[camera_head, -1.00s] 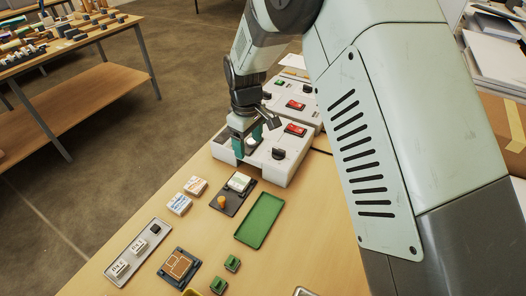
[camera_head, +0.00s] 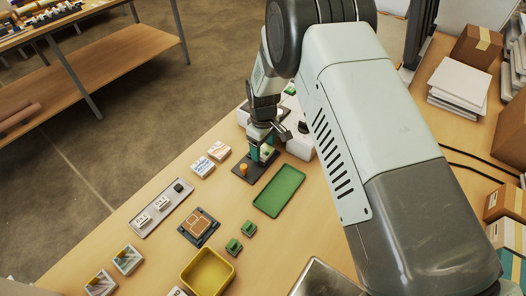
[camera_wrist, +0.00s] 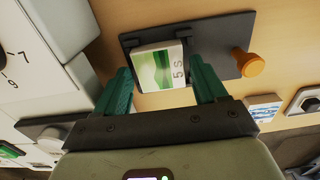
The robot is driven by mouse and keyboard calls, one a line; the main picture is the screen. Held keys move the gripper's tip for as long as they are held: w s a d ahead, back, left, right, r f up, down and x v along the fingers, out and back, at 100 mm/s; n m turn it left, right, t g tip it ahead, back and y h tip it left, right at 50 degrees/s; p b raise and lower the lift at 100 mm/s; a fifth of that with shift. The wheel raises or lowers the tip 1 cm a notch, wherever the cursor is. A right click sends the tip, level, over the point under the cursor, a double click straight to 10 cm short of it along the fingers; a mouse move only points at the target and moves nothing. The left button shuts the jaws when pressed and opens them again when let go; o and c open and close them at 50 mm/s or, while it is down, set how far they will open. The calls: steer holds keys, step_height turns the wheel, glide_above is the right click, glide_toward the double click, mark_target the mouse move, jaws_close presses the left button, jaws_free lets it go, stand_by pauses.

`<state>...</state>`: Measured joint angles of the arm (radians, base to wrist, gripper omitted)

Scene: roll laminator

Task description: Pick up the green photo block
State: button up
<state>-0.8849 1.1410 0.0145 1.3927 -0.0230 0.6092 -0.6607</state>
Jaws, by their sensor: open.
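The green photo block (camera_wrist: 158,66) is a small white block with a green landscape picture and "5 s" on its face. It sits on a dark plate (camera_wrist: 226,30) beside an orange knob (camera_wrist: 248,63). My gripper (camera_wrist: 160,78) is open in the wrist view, with one teal finger near each side of the block; contact cannot be told. In the head view my gripper (camera_head: 261,147) is down at the dark plate (camera_head: 252,175), and its fingers partly hide the block.
A white machine (camera_head: 300,146) stands behind the plate. A green tray (camera_head: 280,190) lies to the right. White picture blocks (camera_head: 203,167), a grey tray (camera_head: 162,208), small green blocks (camera_head: 248,228) and a yellow bin (camera_head: 208,272) are nearer the front.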

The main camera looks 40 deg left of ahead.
steer(key=shift+f, duration=0.45)
steer(key=shift+c, duration=0.3)
